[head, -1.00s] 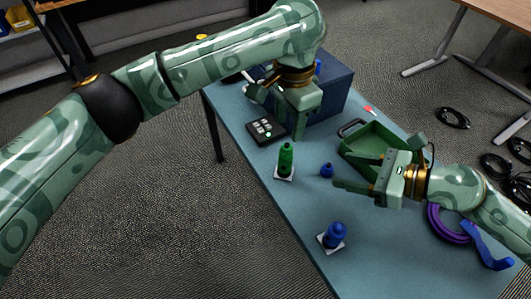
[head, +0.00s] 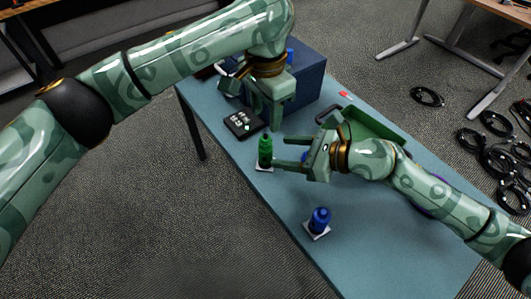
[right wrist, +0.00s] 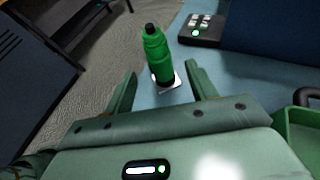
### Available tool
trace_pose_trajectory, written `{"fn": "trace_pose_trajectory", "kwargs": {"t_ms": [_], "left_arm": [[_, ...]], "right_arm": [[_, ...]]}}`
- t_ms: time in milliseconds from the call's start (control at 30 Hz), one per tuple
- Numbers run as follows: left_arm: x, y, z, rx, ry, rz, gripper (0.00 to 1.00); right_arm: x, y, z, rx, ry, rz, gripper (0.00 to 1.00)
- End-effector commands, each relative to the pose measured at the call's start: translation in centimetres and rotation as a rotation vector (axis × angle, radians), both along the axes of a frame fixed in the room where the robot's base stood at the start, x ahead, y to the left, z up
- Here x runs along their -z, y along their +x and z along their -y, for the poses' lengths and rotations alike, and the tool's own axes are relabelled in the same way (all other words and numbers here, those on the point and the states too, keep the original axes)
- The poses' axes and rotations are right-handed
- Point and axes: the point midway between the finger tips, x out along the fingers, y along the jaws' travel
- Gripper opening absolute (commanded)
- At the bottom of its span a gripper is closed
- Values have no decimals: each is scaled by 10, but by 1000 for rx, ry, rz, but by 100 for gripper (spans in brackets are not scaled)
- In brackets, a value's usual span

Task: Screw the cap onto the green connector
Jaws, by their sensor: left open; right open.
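The green connector (head: 265,152) stands upright on a small white pad in the head view. It also shows in the right wrist view (right wrist: 159,60), with a narrower neck and a dark tip. I cannot tell whether that top piece is a separate cap. My right gripper (head: 277,153) is open, with its fingers pointing at the connector. In the right wrist view the connector stands between the finger lines, near or just beyond the fingertips, not gripped. A small blue piece (head: 304,156) is mostly hidden by the right gripper. My left gripper (head: 256,108) is open above the table's far part.
A blue connector (head: 319,220) stands on a white pad near the front. A black button box (head: 241,123) with a green light lies behind the green connector. A dark blue box (head: 305,85) and a green tray (head: 375,127) stand farther back. The front table is mostly clear.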

Motion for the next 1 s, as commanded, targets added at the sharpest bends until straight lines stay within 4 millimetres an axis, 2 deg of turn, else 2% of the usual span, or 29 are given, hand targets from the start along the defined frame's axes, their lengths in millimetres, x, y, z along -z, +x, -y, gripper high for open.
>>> {"fn": "trace_pose_trajectory", "kwargs": {"t_ms": [200,367,800,1000], "left_arm": [[0,0,0,0,0,0,45],[0,0,0,0,0,0,45],[0,0,0,0,0,0,45],[0,0,0,0,0,0,45]], "right_arm": [[14,15,-34,-1,2,0,57],[22,21,-48,-1,1,-1,57],[25,24,-55,0,0,0,57],[25,24,-55,0,0,0,1]]}}
